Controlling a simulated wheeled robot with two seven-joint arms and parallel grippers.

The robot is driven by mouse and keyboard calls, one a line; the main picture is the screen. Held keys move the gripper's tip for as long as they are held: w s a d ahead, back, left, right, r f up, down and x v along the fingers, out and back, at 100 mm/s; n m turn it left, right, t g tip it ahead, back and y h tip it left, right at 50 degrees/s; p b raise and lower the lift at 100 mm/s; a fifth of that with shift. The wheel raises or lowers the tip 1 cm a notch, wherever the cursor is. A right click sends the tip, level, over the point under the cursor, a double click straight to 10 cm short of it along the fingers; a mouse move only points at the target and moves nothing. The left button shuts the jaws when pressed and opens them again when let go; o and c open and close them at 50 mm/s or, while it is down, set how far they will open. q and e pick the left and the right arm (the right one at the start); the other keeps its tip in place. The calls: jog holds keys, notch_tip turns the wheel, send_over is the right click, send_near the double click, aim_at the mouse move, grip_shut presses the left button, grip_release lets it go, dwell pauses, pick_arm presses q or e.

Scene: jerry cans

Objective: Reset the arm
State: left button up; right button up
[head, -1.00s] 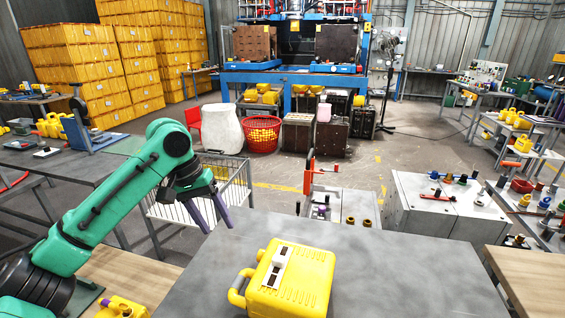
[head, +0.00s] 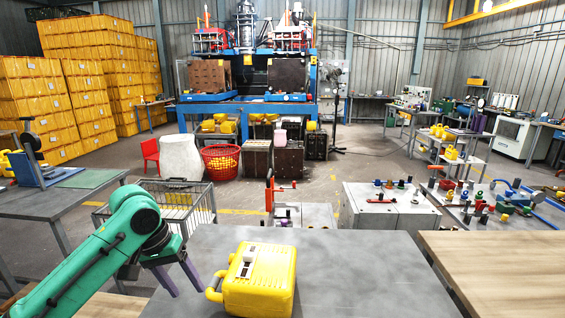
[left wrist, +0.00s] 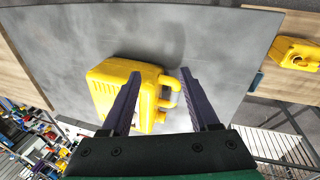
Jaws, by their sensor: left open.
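A yellow jerry can (head: 262,283) with a white-and-dark strip on top sits on the grey table (head: 350,265). Its handle side faces left, toward my left gripper (head: 190,292). My left gripper has two purple fingers spread apart with nothing held, just left of the handle in the head view. In the left wrist view the can (left wrist: 108,72) shows beyond the open fingers (left wrist: 160,73), and its handle appears between them. Whether the fingers touch the can cannot be told. My right gripper is not in view.
A wire cart (head: 205,205) stands behind the table's left end. Grey cabinets (head: 390,205) stand behind it, and a wooden bench (head: 500,262) lies to the right. Another yellow can (left wrist: 297,53) shows in the left wrist view. The grey table right of the jerry can is clear.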

pick_arm(q)
jog(key=s+d+f+m, duration=0.1)
jog(key=s+d+f, duration=0.1)
jog(key=f, duration=0.2)
jog(key=s+d+f+m+t, duration=0.1)
jog(key=s+d+f, duration=0.1)
jog(key=f, duration=0.3)
jog(key=s+d+f+m, duration=0.1)
jog(key=s+d+f, duration=0.1)
jog(key=d+f, duration=0.2)
jog(key=shift+f+m+h, duration=0.25)
jog(key=shift+m+h, duration=0.05)
jog(key=shift+m, duration=0.1)
jog(key=s+a+f+n+t+y, duration=0.1)
jog(key=s+a+f+y, duration=0.15)
jog(key=s+a, duration=0.35)
jog(key=s+a+f+t+y, duration=0.1)
jog(key=s+a+f, duration=0.2)
jog(key=s, duration=0.4)
notch_tip(320, 180, down, 23)
jog(key=s+g, duration=0.2)
jog(key=s, duration=0.1)
jog(key=s+a+f, duration=0.2)
jog(key=s+f, duration=0.5)
jog(key=s, duration=0.1)
jog(key=s+a+f, duration=0.1)
jog(key=s+f, duration=0.7)
jog(key=shift+s+a+f+g, duration=0.25)
jog(key=shift+s+a+g, duration=0.05)
jog(key=shift+a+g, duration=0.1)
